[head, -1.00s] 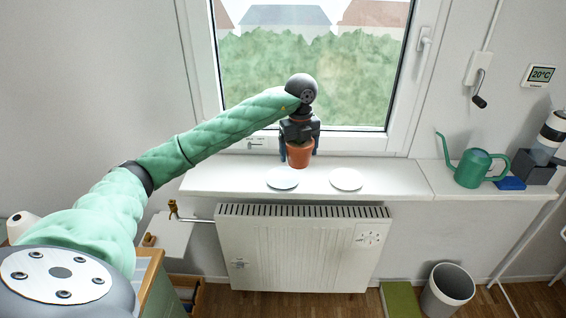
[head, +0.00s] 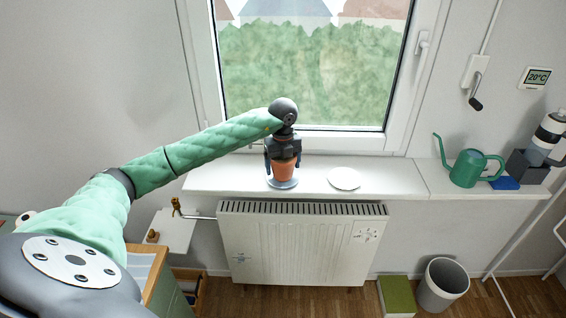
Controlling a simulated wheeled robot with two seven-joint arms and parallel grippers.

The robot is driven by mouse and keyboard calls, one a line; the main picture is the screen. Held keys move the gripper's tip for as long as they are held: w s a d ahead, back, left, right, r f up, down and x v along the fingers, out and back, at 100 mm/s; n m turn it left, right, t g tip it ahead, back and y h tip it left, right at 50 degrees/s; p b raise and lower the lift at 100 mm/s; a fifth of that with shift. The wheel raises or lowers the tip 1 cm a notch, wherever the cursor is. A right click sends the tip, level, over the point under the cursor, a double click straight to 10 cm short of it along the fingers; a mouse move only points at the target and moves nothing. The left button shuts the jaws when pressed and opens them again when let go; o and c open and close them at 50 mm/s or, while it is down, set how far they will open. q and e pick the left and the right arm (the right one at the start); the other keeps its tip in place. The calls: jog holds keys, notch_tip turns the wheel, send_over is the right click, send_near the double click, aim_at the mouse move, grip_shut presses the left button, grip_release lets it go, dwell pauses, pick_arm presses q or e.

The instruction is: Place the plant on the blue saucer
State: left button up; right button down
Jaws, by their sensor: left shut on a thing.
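The plant's orange terracotta pot (head: 284,169) is at the left part of the window sill. My left gripper (head: 283,158) comes down over it from above and is shut on the pot; the gripper hides most of the plant. The pot is upright, directly over the pale blue saucer (head: 282,184), whose front rim shows below it. I cannot tell whether the pot's base touches the saucer. My right gripper is not in view.
A white saucer (head: 344,178) lies to the right on the sill (head: 395,180). A green watering can (head: 468,168) and a blue cloth (head: 504,183) are farther right. The window (head: 315,85) is behind, and a radiator (head: 300,245) stands below the sill.

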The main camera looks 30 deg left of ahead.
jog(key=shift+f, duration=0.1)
pick_arm(q)
jog(key=shift+f, duration=0.15)
jog(key=o, duration=1.3)
jog(key=shift+c, duration=0.2)
jog(key=shift+o, duration=0.2)
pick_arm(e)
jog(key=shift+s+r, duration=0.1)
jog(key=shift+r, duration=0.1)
pick_arm(q)
jog(key=shift+r+b, duration=0.3)
jog(key=shift+r, duration=0.05)
notch_tip(320, 180, up, 10)
jog(key=b, duration=0.4)
jog(key=shift+r, duration=0.75)
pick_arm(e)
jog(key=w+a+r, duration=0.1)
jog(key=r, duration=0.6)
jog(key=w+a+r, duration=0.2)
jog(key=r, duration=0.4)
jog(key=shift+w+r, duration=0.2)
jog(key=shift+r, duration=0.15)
